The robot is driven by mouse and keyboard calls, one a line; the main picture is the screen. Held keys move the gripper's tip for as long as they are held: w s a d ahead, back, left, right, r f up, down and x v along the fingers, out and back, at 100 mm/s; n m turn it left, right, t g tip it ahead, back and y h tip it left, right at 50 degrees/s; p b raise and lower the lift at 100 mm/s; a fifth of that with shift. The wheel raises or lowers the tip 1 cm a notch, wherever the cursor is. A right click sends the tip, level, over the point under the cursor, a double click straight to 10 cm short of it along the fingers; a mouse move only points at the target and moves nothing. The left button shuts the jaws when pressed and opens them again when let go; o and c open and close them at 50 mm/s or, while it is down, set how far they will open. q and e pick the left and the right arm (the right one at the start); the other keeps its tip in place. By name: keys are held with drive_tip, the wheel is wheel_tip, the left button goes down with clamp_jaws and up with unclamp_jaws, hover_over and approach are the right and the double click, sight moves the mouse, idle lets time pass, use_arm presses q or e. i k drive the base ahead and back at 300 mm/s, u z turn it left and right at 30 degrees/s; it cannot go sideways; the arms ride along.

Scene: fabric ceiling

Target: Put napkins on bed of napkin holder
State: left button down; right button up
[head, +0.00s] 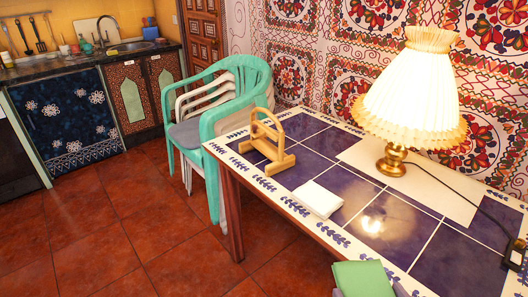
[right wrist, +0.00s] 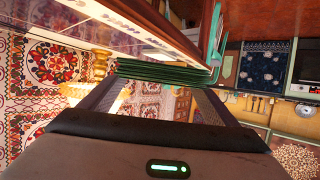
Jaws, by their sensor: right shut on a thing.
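The wooden napkin holder (head: 277,160) stands upright on the tiled table, near its far left end. A white napkin stack (head: 318,199) lies flat on the table, in front of the holder and to its right. A green napkin stack (head: 363,280) shows at the bottom edge of the head view, over the table's near side. In the right wrist view, my right gripper (right wrist: 158,80) is shut on the green napkins (right wrist: 162,71), whose layered edges show between the fingers. Little of this gripper shows in the head view. My left gripper is in neither view.
A lit lamp (head: 412,90) with a brass base stands at the back right of the table (head: 365,217), its dark cord running right. Stacked plastic chairs (head: 225,95) stand beyond the table's left end. The tabletop between the green napkins and the white stack is clear.

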sight(266, 150)
drive_tip(key=u, duration=0.75)
drive_tip(key=k, duration=1)
drive_tip(key=u, duration=1.15)
drive_tip(key=i, duration=2.25)
drive_tip(key=z, duration=0.7)
drive_tip(key=i, duration=1.65)
drive_tip(key=z, duration=2.1)
drive_tip(key=i, duration=0.9)
drive_tip(key=z, duration=0.85)
